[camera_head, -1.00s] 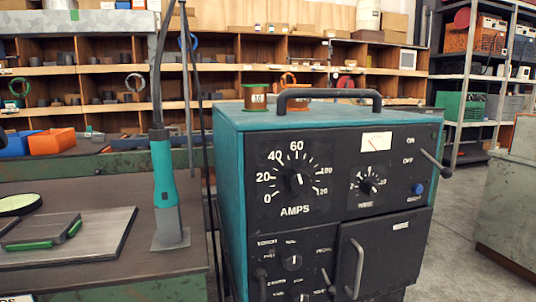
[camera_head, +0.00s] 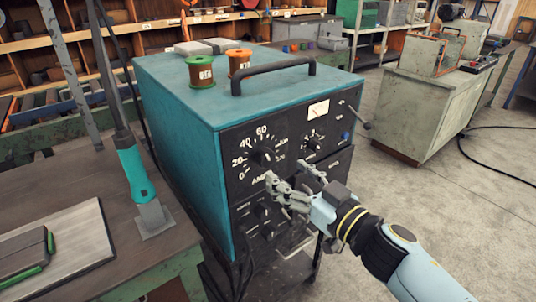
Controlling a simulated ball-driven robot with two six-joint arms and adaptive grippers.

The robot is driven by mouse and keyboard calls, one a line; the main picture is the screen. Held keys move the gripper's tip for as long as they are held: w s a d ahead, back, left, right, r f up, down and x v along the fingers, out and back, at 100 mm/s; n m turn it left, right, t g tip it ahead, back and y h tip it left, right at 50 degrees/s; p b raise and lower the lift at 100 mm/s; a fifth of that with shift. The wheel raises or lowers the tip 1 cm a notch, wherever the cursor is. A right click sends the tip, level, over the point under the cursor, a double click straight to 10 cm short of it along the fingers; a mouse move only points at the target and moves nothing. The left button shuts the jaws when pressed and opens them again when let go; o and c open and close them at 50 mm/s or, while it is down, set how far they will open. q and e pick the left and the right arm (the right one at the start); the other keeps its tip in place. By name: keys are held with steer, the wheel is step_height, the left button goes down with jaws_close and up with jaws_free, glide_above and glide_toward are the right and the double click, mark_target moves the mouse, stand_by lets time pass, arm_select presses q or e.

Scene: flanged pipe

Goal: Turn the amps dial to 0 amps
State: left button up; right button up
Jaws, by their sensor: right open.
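The amps dial (camera_head: 263,157) is a black knob with a white numbered scale on the front panel of the teal welding machine (camera_head: 180,105). The scale shows 0, 20, 40 and 60 on its left and top; its right end is partly hard to read. Where the knob's pointer stands is too small to tell. My right gripper (camera_head: 279,185) comes in from the lower right with grey fingers open and empty. Its fingertips are just below and right of the amps dial, covering part of the AMPS label. I cannot tell whether they touch the panel. My left gripper is out of view.
Two wire spools, green (camera_head: 201,72) and orange (camera_head: 238,62), stand on the machine beside its black handle (camera_head: 275,75). A smaller dial (camera_head: 313,142) and a side lever (camera_head: 358,115) are to the right. A workbench (camera_head: 75,215) stands left; open floor lies right.

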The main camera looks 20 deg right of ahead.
mark_target(268, 159)
steer(key=x, duration=0.7)
steer(key=shift+f, duration=0.1)
steer(key=c, duration=1.1)
